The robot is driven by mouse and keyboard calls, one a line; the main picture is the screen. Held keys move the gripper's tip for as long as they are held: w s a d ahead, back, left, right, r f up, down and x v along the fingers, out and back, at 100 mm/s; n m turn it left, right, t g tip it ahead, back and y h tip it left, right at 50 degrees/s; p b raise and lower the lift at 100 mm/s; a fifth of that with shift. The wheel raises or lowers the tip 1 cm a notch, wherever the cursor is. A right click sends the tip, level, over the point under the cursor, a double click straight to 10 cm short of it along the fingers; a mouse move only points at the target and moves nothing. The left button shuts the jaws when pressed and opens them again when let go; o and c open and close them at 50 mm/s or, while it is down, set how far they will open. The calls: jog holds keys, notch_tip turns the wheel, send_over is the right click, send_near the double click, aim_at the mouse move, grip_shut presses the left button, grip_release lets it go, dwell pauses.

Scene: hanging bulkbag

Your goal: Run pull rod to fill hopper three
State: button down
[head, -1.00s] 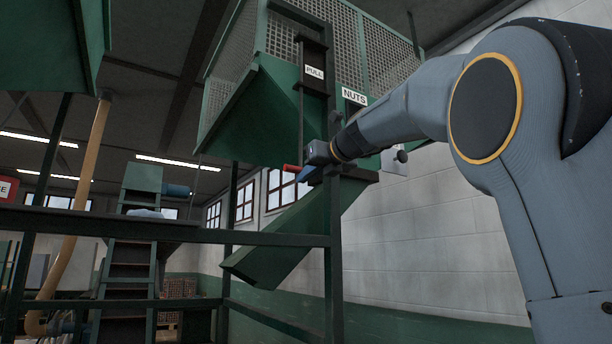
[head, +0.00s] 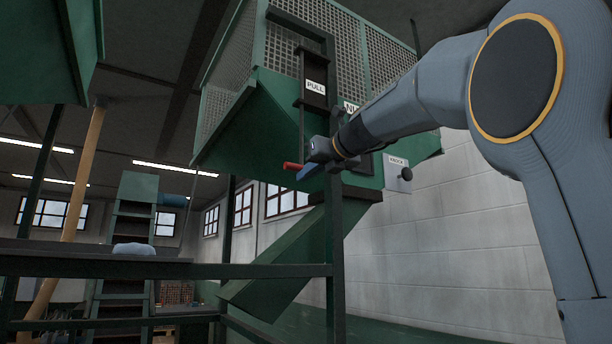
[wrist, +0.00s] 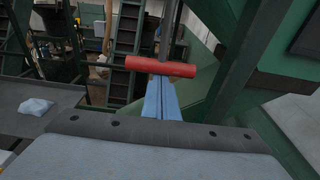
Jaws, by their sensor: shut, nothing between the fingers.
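A green hopper (head: 265,110) with a mesh cage carries a PULL plate (head: 315,86) and a partly hidden NUTS label (head: 350,107); I see no number on it. A thin dark pull rod (head: 301,128) hangs from the plate area and ends in a red crossbar handle (head: 292,166), which also shows in the wrist view (wrist: 160,66). My gripper (head: 303,173) has its blue fingers shut and empty, with the tips at the handle. In the wrist view the fingers (wrist: 158,88) end just below the handle's middle; I cannot tell whether they touch it.
A sloping green chute (head: 275,260) and a dark post (head: 336,250) stand below the hopper. A KNOCK plate (head: 397,160) with a black knob (head: 406,174) is at right. A dark rail (head: 200,270) crosses lower left. A white lump (wrist: 36,106) lies on a grey surface.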

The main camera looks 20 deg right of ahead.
jog(key=shift+s+r, duration=0.2)
jog(key=shift+r, duration=0.4)
notch_tip(320, 180, down, 5)
jog(key=b, duration=0.3)
jog(key=b+v, duration=0.2)
jog(key=v, duration=0.7)
jog(key=shift+b, duration=0.4)
jog(key=shift+w+f, duration=0.1)
